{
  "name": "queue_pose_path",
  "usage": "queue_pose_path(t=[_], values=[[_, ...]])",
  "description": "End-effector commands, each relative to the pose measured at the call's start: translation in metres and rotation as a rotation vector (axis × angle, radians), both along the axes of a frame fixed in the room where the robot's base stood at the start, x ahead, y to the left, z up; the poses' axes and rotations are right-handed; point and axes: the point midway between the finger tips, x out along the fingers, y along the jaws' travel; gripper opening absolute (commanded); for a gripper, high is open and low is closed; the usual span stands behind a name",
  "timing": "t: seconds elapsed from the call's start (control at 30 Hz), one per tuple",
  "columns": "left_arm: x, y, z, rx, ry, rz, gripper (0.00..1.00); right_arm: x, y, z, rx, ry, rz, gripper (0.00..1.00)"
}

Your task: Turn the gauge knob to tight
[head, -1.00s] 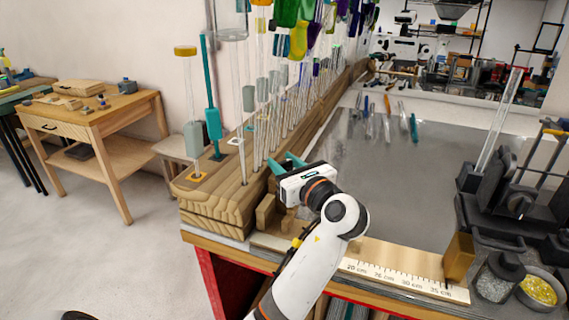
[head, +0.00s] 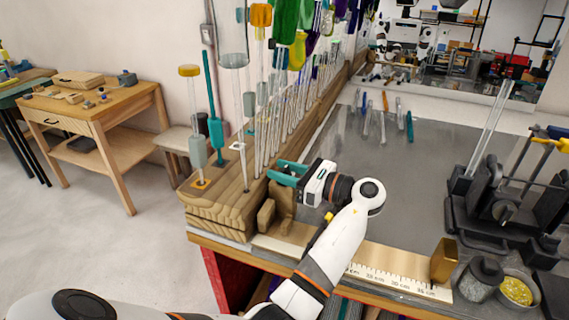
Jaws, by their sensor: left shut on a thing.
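The ruler gauge (head: 385,276) lies along the front edge of the bench, with a brass-coloured block (head: 443,260) at its right end. At its left end stands an upright wooden piece (head: 266,215) beside a wooden block. My left gripper (head: 283,174), with teal fingers, is at the top of this wooden end. It is shut on a small part there, which I take to be the gauge knob; the fingers and gripper body hide it, so its setting cannot be read. My right gripper is not in view.
A wooden rack (head: 220,200) of upright glass rods stands just left of and behind the gripper. A black clamp device (head: 505,210) and a bowl of yellow bits (head: 517,291) are at the right. The grey bench top (head: 400,180) is mostly clear in the middle.

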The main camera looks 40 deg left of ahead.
Motion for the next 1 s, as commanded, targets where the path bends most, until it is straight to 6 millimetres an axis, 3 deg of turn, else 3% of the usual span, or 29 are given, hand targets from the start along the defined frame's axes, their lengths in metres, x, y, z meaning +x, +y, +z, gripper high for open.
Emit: queue_pose_path(t=[0.3,0.77,0.8,0.9,1.0], values=[[0.0000,0.0005,0.0004,-0.001,-0.001,0.114,0.12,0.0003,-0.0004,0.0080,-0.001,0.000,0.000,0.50],[-0.0004,0.0007,-0.0009,-0.001,0.000,0.131,0.12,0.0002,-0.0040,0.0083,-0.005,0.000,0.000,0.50],[-0.0004,0.0007,-0.0009,-0.001,0.000,0.130,0.36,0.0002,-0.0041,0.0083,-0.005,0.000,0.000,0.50],[-0.0004,0.0007,-0.0008,-0.001,0.000,0.130,0.52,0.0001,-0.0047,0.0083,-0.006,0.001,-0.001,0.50],[-0.0003,0.0006,-0.0006,-0.001,0.000,0.129,0.54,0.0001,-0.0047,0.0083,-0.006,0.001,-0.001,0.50]])
